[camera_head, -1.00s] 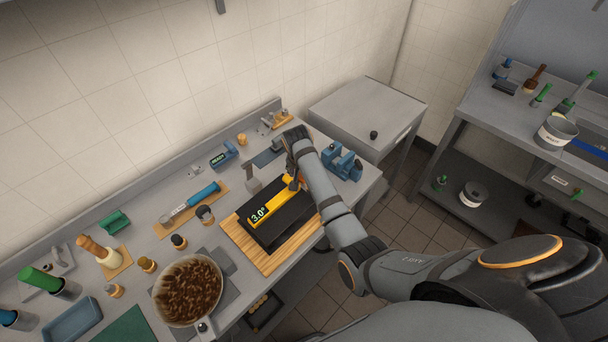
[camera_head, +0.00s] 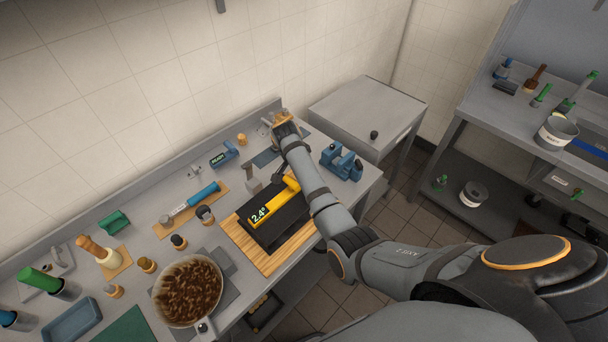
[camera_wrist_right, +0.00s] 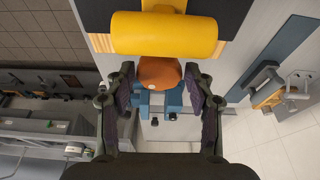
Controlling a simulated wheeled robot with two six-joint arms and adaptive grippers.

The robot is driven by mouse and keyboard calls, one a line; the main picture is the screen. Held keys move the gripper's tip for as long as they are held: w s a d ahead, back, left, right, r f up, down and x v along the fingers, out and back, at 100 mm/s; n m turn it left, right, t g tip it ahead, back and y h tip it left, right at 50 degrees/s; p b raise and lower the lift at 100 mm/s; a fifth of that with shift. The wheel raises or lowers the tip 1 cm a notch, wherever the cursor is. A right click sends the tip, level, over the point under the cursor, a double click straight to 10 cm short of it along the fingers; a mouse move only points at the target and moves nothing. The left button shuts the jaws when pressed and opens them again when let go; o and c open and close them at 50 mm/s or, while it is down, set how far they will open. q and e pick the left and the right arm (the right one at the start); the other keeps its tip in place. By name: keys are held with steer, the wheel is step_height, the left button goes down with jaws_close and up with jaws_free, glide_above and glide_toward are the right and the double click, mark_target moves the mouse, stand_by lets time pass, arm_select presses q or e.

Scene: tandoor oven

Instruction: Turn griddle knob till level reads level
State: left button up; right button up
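The black griddle (camera_head: 284,225) lies on a wooden slatted board (camera_head: 247,243). A yellow digital level (camera_head: 275,207) rests on it and its display reads 2.4°. The level's yellow end (camera_wrist_right: 165,34) fills the top of the right wrist view. Below it is an orange-brown round knob (camera_wrist_right: 159,72) with a white dot. My right gripper (camera_wrist_right: 160,80) has one finger on each side of the knob, with the tips close against it. In the head view my right arm reaches over the griddle's right end and hides the knob. My left gripper is not in view.
A pan of brown pieces (camera_head: 188,291) stands left of the board. A blue vise-like tool (camera_head: 341,162) sits right of my arm. Several small jars and tools line the counter's back. A grey cabinet (camera_head: 366,112) stands beyond the counter's right end.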

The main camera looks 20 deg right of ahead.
steer(key=shift+o, duration=0.5)
steer(key=shift+r, duration=0.1)
step_height(320, 180, up, 7)
steer(key=shift+f, duration=0.1)
stand_by(0.3)
